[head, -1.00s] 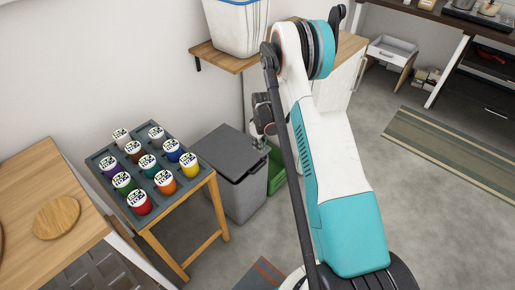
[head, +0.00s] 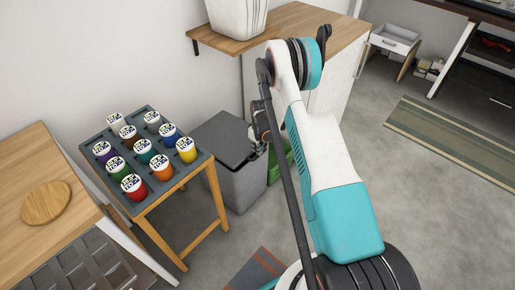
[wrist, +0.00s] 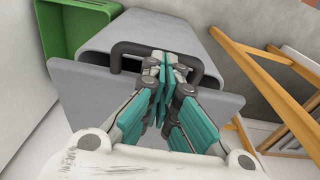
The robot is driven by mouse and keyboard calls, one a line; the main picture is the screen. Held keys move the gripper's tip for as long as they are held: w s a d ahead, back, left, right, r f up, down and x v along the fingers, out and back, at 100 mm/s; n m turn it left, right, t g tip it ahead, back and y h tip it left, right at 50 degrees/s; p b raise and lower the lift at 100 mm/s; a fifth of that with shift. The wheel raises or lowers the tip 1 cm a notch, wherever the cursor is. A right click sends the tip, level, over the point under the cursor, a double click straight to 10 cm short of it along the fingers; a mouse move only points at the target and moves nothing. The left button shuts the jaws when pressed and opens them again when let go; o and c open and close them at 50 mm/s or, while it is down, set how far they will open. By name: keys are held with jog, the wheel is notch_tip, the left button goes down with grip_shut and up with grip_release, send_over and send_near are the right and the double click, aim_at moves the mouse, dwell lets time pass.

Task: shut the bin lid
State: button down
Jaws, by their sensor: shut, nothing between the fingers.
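The grey bin (head: 238,182) stands on the floor beside the tool table in the head view. Its dark grey lid (head: 224,137) lies across the top and looks nearly flat; I cannot tell whether it is fully down. In the wrist view a wide grey panel of the bin (wrist: 80,98) and a dark bar handle (wrist: 128,48) show. My gripper (wrist: 163,62) is shut and empty, its fingertips at the handle; whether they touch it is unclear. In the head view my gripper is by the bin's right side, largely hidden by my arm.
A green crate (head: 279,163) stands right of the bin, also in the wrist view (wrist: 75,28). A wooden-legged table (head: 150,205) with several coloured cans is at its left. A wooden-topped cabinet (head: 295,30) stands behind. Floor is open at right.

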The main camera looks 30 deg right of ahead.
jog(key=f, duration=0.5)
jog(key=shift+s+d+f, duration=0.15)
jog(key=shift+s, duration=0.25)
